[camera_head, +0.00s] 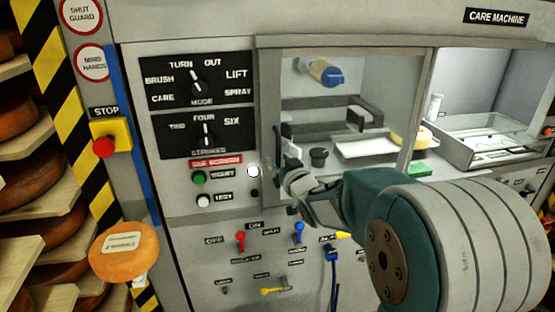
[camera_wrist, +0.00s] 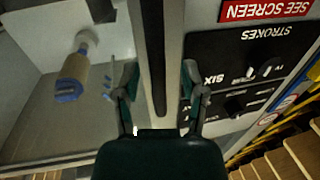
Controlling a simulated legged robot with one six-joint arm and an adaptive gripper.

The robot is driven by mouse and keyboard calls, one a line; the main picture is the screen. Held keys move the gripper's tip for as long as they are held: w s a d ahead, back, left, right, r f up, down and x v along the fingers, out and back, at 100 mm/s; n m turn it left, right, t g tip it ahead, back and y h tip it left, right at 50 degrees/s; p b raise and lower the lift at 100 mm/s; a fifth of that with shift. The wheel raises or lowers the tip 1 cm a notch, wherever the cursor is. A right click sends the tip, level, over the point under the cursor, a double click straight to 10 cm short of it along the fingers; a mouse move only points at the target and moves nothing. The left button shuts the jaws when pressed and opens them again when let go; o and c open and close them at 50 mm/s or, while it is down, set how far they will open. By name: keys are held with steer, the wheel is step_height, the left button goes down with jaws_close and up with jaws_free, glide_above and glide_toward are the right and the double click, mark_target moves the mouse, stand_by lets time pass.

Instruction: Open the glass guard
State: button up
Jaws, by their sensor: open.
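The glass guard (camera_head: 425,105) is a clear pane in a grey frame on the front of the care machine. It covers the left part of the chamber, and the right part looks uncovered. My gripper (camera_head: 288,168) is at the left edge of the guard, in front of the pane. In the wrist view my gripper (camera_wrist: 158,82) is open, with one finger on each side of a dark upright bar (camera_wrist: 153,40) at the guard's edge. I cannot tell whether either finger touches it. My forearm and wrist hide the lower right of the guard.
A black dial panel (camera_head: 205,135) and the green start button (camera_head: 199,178) lie left of the guard. Coloured levers (camera_head: 240,240) are below. A red stop button (camera_head: 104,147) and shelves of cheese wheels (camera_head: 18,165) stand at the far left. An orange-topped post (camera_head: 122,262) stands in front.

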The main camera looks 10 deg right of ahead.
steer(key=shift+w+a, duration=0.25)
steer(key=shift+w, duration=0.25)
steer(key=shift+d, duration=0.35)
steer(key=shift+c, duration=0.6)
steer(key=c, duration=0.6)
jaws_close()
